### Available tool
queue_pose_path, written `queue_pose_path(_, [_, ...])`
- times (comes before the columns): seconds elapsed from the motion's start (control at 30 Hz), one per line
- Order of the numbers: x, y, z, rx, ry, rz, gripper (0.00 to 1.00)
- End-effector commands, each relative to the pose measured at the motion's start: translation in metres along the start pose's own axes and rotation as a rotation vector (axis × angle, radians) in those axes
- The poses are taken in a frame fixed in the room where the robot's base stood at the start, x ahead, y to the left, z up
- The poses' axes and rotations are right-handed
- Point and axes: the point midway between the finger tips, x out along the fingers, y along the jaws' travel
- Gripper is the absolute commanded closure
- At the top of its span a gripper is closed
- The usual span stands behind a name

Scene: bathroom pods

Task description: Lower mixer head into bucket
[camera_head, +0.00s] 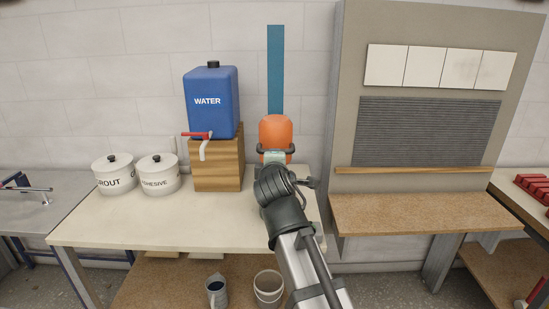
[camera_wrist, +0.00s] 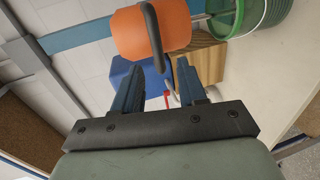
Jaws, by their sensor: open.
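The mixer head (camera_head: 275,132) is an orange housing on an upright blue rail (camera_head: 275,55) behind the bench. It has a dark handle across its front, close to my gripper (camera_head: 274,158). In the wrist view the orange mixer head (camera_wrist: 178,28) and its black handle bar (camera_wrist: 153,30) lie just beyond my open gripper (camera_wrist: 158,68). The end of the bar appears near the gap between the fingertips; I cannot tell whether it is between them. A green round container, seemingly the bucket (camera_wrist: 262,15), shows at the top right. In the head view my arm hides the area below the mixer head.
A blue water tank (camera_head: 211,105) with a red tap stands on a wooden block (camera_head: 225,165) left of the mixer. Two white lidded pots (camera_head: 114,175) stand farther left. A tile panel (camera_head: 427,130) rises at right. The bench (camera_head: 150,225) front is clear.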

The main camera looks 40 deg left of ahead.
Motion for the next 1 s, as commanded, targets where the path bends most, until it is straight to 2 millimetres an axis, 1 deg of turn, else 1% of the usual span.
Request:
queue_pose_path(0.03, [-0.011, -0.002, 0.000, 0.000, 0.001, 0.001, 0.59])
queue_pose_path(0.1, [-0.021, -0.002, 0.000, 0.000, 0.001, 0.000, 0.59])
queue_pose_path(0.2, [-0.031, -0.001, 0.000, 0.000, 0.001, 0.000, 0.59])
queue_pose_path(0.3, [-0.037, -0.001, 0.000, 0.001, 0.000, -0.001, 0.59])
queue_pose_path(0.47, [-0.041, -0.001, 0.000, 0.000, 0.000, -0.002, 0.59])
queue_pose_path(1.0, [-0.040, -0.001, 0.000, 0.002, 0.000, -0.002, 0.59])
